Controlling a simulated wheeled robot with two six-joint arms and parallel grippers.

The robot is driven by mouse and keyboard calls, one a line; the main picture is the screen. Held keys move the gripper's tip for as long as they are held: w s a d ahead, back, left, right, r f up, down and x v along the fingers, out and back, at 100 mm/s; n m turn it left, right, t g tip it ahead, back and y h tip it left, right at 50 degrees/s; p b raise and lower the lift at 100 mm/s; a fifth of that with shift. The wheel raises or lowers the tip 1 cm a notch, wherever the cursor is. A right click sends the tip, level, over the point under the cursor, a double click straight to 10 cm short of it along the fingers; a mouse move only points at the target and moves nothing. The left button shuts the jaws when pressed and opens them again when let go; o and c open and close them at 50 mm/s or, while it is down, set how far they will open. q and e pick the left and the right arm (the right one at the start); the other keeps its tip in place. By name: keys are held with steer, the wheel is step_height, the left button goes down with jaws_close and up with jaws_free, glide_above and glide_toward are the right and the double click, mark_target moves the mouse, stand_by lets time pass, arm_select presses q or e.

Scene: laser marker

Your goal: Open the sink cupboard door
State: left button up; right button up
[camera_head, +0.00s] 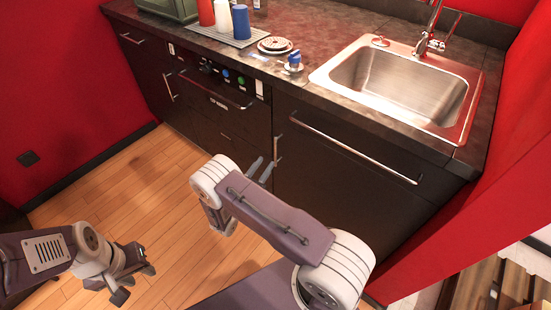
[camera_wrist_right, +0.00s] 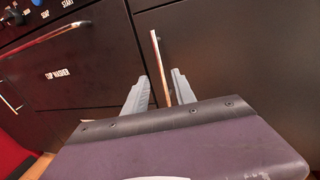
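The sink cupboard door (camera_head: 330,172) is the dark panel under the sink, and it is shut. A slim upright metal handle (camera_wrist_right: 160,68) stands near its left edge; it also shows in the head view (camera_head: 277,149). My right gripper (camera_wrist_right: 162,86) is open, its grey fingers on either side of the handle in the wrist view. I cannot tell whether either finger touches it. In the head view my right gripper (camera_head: 262,169) is at the door's left edge, partly hidden by my arm. My left gripper (camera_head: 133,279) is open and empty above the floor.
A horizontal rail (camera_head: 350,148) runs across the cupboard's upper front. The dishwasher-like front (camera_wrist_right: 72,68) with its own bar handle is to the left. The sink (camera_head: 400,85) is above. Red walls (camera_head: 500,170) bound the right side. Wooden floor (camera_head: 110,190) is clear at left.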

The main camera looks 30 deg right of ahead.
mark_target(276, 149)
steer(key=b+x, duration=0.1)
steer(key=x, duration=0.8)
steer(key=shift+d+r+b, duration=0.1)
steer(key=shift+b, duration=0.25)
steer(key=shift+c, duration=0.3)
jaws_close()
stand_by(0.6)
